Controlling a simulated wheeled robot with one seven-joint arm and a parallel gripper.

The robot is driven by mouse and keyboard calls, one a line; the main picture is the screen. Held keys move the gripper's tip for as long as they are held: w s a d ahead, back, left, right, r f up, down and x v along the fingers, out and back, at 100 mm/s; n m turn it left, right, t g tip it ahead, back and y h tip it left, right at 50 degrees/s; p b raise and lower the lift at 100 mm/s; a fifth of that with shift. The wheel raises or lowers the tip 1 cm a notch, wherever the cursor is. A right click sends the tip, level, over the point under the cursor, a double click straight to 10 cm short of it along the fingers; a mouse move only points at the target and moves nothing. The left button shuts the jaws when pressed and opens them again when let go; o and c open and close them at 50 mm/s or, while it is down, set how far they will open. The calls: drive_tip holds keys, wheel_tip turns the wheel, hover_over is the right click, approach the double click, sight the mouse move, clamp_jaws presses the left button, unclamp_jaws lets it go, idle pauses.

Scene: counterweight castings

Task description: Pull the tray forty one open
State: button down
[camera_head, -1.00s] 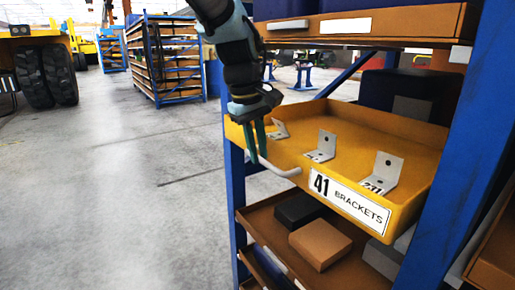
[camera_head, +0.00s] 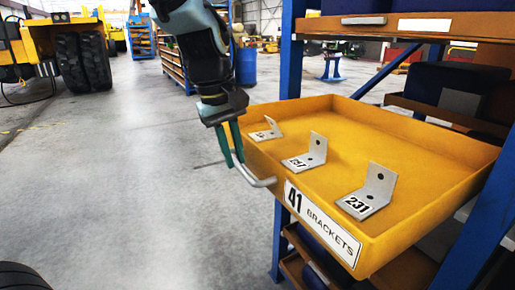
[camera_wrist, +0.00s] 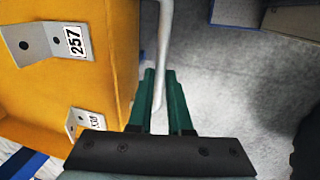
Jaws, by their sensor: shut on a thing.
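The yellow tray (camera_head: 403,240) carries a label (camera_head: 322,222) reading "41 BRACKETS" and stands well out from the blue rack. Its grey bar handle (camera_head: 262,182) is on the front face, and it also shows in the wrist view (camera_wrist: 165,35). My gripper (camera_head: 237,157) is shut on the handle near its left end; its green fingers (camera_wrist: 160,100) flank the bar. Three grey angle brackets sit in the tray: one marked 231 (camera_head: 372,192), a middle one (camera_head: 309,155) and a far one (camera_head: 266,131).
A blue rack post (camera_head: 480,225) stands right of the tray, another (camera_head: 290,60) behind it. An upper shelf tray (camera_head: 400,26) hangs above the back. Lower trays lie underneath. Grey floor (camera_head: 120,180) is open to the left. A black tyre edge (camera_head: 20,277) shows at bottom left.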

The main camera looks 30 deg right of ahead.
drive_tip(key=shift+w+a, duration=0.1)
drive_tip(key=shift+a, duration=2.1)
drive_tip(key=c, duration=0.8)
unclamp_jaws()
drive_tip(key=shift+c, duration=0.2)
wheel_tip(320, 180, up, 11)
drive_tip(key=a, duration=0.2)
drive_tip(key=shift+f+b, duration=0.2)
drive_tip(key=shift+b, duration=0.2)
drive_tip(key=shift+w, duration=0.1)
